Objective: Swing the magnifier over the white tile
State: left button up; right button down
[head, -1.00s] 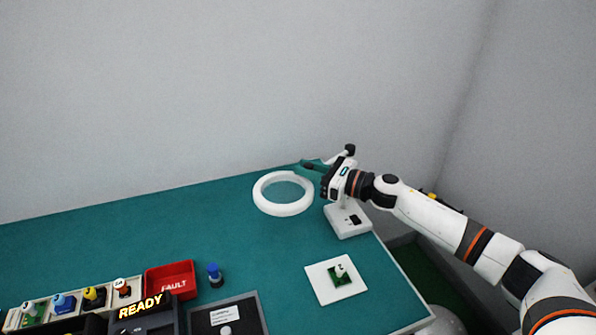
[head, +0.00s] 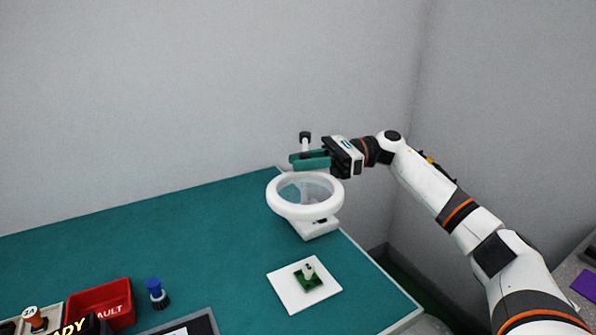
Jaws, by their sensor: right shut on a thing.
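The magnifier is a white ring (head: 299,212) with a clear lens, and it overlaps its white base (head: 319,231) in the head view. Its post with a black knob (head: 305,137) stands behind the ring. My right gripper (head: 331,158) is shut on the teal handle (head: 312,161) behind the ring; the jaws hide part of the handle. The white tile (head: 287,294) lies flat on the table in front of the base, with a small green board (head: 309,282) on it. The ring appears above and behind the tile in the picture, not overlapping it. My left gripper is out of view.
A teal table mat (head: 200,235) fills the bench, with wide free room left of the magnifier. A red fault bin (head: 103,305) and a blue-capped part (head: 156,291) are at the lower left. The table's right edge runs close beside the tile.

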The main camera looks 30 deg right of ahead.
dwell(0.4)
jog(key=c, duration=1.3)
grip_release()
jog(key=shift+s+d, duration=0.1)
jog(key=shift+d, duration=0.05)
jog(key=shift+b+v, duration=1.6)
jog(key=shift+v, duration=4.45)
